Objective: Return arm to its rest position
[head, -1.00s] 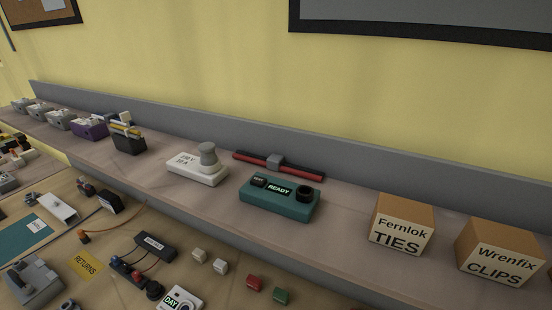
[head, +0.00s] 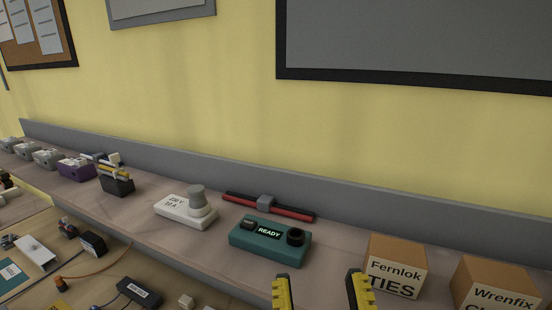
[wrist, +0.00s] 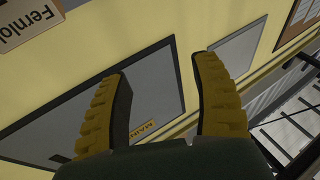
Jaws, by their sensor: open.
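My gripper (head: 322,290) shows at the bottom edge of the head view, its two yellow ridged fingers apart with nothing between them. It stands in front of the shelf, below the teal READY box and left of the Fernlok TIES box in the picture. In the wrist view my gripper (wrist: 160,75) is also open and empty, its fingers spread against the yellow wall and a grey board (wrist: 90,125). The rest of my arm is out of the head view.
On the shelf (head: 140,212) stand the teal READY box (head: 262,250), a white socket box (head: 180,210), a red-and-black bar tool (head: 300,213), the Fernlok TIES box (head: 395,268) and the Wrenfix CLIPS box (head: 495,285). Small parts lie on the bench (head: 85,285) below.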

